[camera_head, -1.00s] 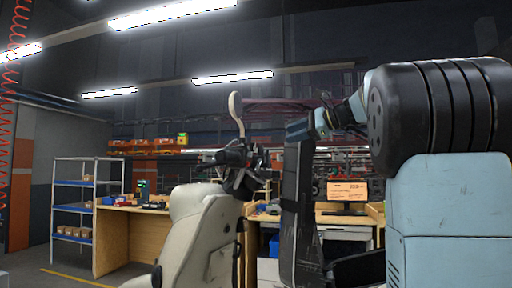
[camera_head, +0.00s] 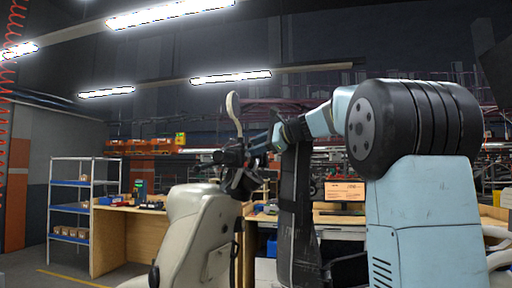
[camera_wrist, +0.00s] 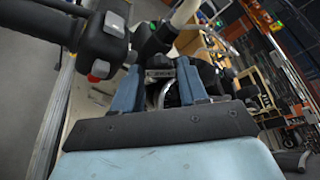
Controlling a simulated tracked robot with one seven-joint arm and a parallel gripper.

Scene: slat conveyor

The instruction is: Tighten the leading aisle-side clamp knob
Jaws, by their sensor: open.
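My gripper (camera_wrist: 160,74) is open in the wrist view, its two blue fingers apart with dark fittings and a curved metallic piece behind the gap. In the head view my gripper (camera_head: 274,140) is partly hidden, close to the right of the dark handlebar parts (camera_head: 235,157) of a beige scooter-like body (camera_head: 194,226). A black handlebar grip with a red button (camera_wrist: 99,69) is left of the fingers in the wrist view. I cannot make out the clamp knob in either view. I cannot tell whether the fingers touch anything.
A pale mirror on a stalk (camera_head: 233,108) stands up from the handlebar. A dark upright (camera_head: 294,220) is right of the beige body. Behind are a wooden bench (camera_head: 125,240), a blue-shelved rack (camera_head: 70,209) and a desk with an orange screen (camera_head: 344,191).

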